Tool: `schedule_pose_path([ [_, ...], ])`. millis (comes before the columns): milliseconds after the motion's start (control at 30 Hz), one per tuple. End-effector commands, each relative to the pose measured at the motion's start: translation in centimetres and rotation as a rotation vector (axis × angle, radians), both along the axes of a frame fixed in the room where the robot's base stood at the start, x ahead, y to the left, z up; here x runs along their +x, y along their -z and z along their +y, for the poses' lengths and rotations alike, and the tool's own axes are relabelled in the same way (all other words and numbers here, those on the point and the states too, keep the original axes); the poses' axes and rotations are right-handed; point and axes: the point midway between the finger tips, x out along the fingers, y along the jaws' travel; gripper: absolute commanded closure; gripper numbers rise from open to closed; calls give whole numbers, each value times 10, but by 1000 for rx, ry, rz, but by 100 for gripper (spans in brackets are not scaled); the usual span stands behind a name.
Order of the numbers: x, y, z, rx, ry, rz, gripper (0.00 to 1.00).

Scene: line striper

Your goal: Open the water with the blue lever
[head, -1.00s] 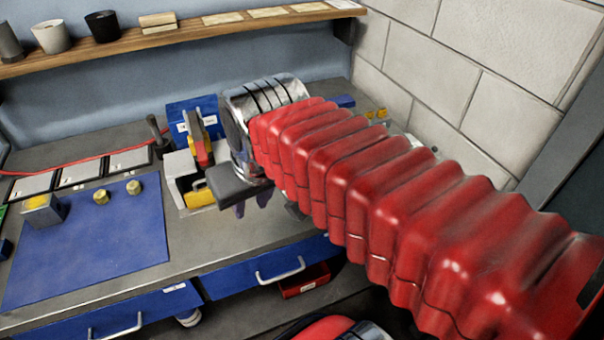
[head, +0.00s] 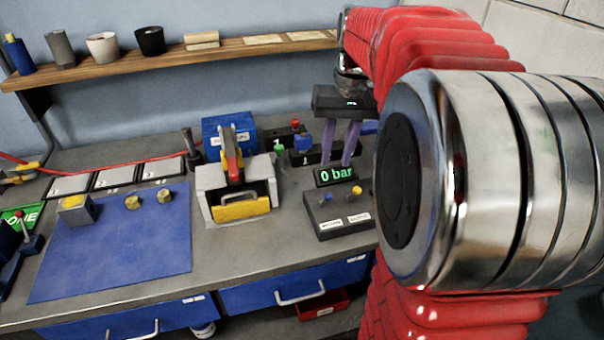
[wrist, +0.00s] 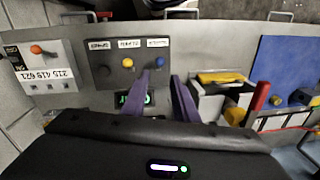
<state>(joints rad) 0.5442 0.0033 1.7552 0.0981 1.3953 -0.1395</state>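The control box (head: 328,220) stands on the bench with a display (head: 337,176) reading "0 bar". The blue lever (head: 326,198) is a small knob on its top, beside a yellow lever (head: 354,190). In the wrist view the blue lever (wrist: 158,62) is the right one of a row, with the yellow lever (wrist: 127,62) and a dark knob (wrist: 103,71) to its left. My gripper (head: 338,162) is open and empty, its purple fingers pointing down above and behind the box. In the wrist view my gripper (wrist: 164,82) has its fingers apart, the left tip close below the blue lever.
A white box with a yellow drawer front (head: 241,208) stands just left of the control box. A blue mat (head: 110,240) holds brass pieces. My arm covers the right side.

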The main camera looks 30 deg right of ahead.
Motion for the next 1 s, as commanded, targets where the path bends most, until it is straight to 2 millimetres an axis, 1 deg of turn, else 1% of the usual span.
schedule_pose_path([
  [333,0,0,-1,1,2,1,73],
  [467,0,5,-1,1,2,1,73],
  [667,1,25,1,2,3,2,73],
  [1000,3,77,6,3,3,3,73],
])
